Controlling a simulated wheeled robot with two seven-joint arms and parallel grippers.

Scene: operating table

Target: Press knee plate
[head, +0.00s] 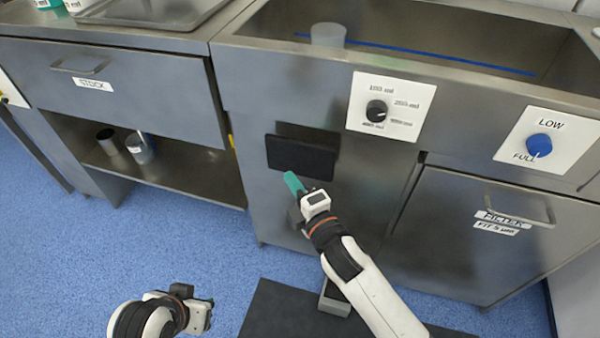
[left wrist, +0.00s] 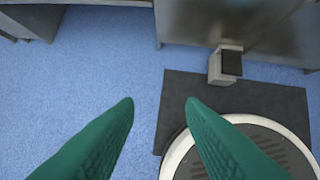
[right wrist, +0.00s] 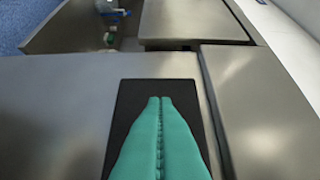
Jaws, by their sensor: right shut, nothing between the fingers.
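The knee plate (head: 301,155) is a black rectangular panel on the steel front below the sink, left of the round dial. It also shows in the right wrist view (right wrist: 128,105), behind my fingers. My right gripper (head: 292,182) has green fingers, shut and empty, with the tips at the plate's lower edge in the head view. I cannot tell whether they touch it. My left gripper (left wrist: 163,102) is open and empty, pointing down over the floor.
A steel sink (head: 440,60) with a translucent cup (head: 328,34) is above. A dial panel (head: 390,106), a LOW/FULL knob (head: 539,146) and a FILTER door (head: 490,225) are at right. A grey pedal block (left wrist: 226,65) stands on a dark mat (left wrist: 190,95). Blue floor lies clear at left.

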